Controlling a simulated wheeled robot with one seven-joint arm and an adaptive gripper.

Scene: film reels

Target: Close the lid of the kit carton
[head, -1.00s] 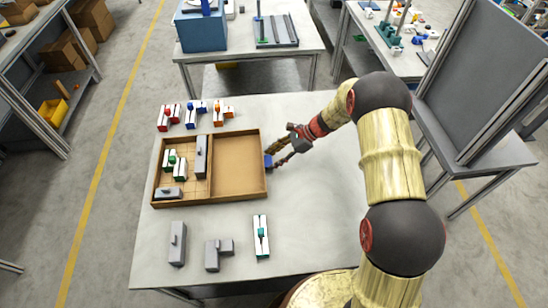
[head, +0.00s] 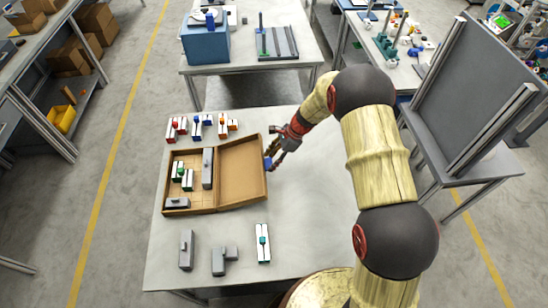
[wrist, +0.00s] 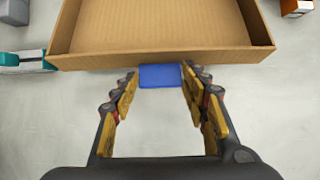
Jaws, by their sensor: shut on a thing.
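The kit carton is an open cardboard tray (head: 190,212) on the white table, with grey and green-and-white pieces lying inside. Its lid (head: 241,172) is hinged along the carton's right side and stands open to the right. The lid's right edge is tilted up a little. A blue tab (head: 268,163) sticks out from the lid's outer edge; the wrist view shows the tab (wrist: 160,76) between the fingertips. My gripper (wrist: 158,80) is shut on the blue tab, at the lid's right side.
Red, blue and orange pieces (head: 197,122) stand behind the carton. Two grey pieces (head: 187,250) and a green-and-white piece (head: 263,243) lie in front of it. The table right of the lid (head: 320,190) is clear.

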